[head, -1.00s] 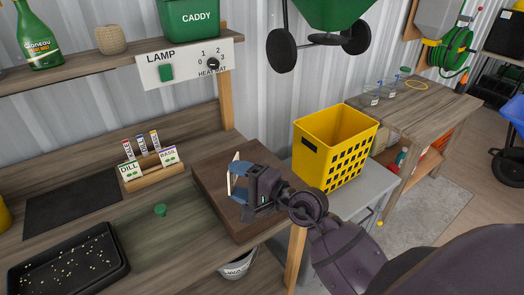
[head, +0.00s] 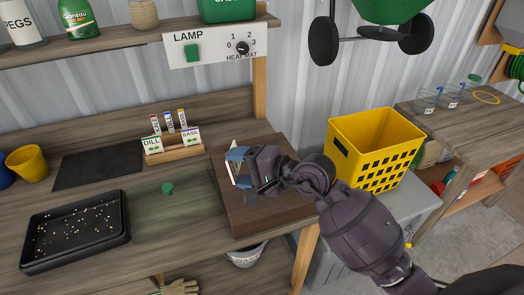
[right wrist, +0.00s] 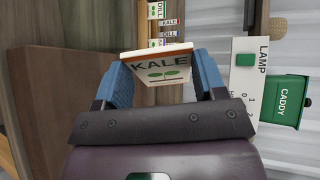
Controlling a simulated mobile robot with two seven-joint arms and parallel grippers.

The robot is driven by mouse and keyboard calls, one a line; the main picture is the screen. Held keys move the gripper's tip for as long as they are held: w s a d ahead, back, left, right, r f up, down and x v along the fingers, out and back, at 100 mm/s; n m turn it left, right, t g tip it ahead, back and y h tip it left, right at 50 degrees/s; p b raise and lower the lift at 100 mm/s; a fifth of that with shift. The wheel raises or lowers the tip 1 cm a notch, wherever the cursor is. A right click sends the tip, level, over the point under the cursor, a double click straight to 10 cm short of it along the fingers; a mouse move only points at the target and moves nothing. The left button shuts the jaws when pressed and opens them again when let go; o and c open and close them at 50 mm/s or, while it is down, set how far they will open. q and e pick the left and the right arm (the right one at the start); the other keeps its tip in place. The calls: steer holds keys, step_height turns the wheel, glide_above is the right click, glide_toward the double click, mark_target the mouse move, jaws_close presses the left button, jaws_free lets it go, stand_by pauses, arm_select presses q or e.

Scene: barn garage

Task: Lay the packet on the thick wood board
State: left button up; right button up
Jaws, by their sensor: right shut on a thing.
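My right gripper (head: 238,168) is shut on a white seed packet (right wrist: 158,66) marked KALE, held between its blue fingers. In the head view only a thin pale edge of the packet shows at the fingertips. The packet appears to stand on edge rather than lie flat. The thick wood board (head: 262,215) is a dark brown slab on the bench, under and beside the gripper. It also shows at the left of the right wrist view (right wrist: 48,90). I cannot tell whether the packet touches the board. My left gripper is out of view.
A wooden rack (head: 175,155) with DILL and BASIL packets stands left of the board. A yellow crate (head: 375,150) stands to the right. The lamp panel (head: 213,48) is above.

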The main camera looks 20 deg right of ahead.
steer(key=a+f+n+g+h+b, duration=0.1)
steer(key=a+f+n+g+h, duration=0.2)
steer(key=a+f+g+h, duration=0.3)
steer(key=w+d+r+m+g+h+b, duration=0.25)
steer(key=w+d+m+h, duration=0.4)
steer(key=d, duration=0.65)
steer(key=shift+n+h, duration=0.65)
steer(key=shift+h, duration=0.1)
steer(key=shift+w+a+f+b, duration=0.15)
steer(key=shift+f+b, duration=0.4)
steer(key=shift+f, duration=0.95)
steer(key=shift+w+f+b, duration=0.2)
steer(key=shift+f+b, duration=0.3)
steer(key=shift+f, duration=0.95)
steer(key=shift+w+a+f+b, duration=0.15)
steer(key=shift+f+b, duration=0.4)
steer(key=shift+f, duration=0.95)
steer(key=shift+t, duration=0.25)
steer(key=o, duration=1)
steer(key=shift+c, duration=0.2)
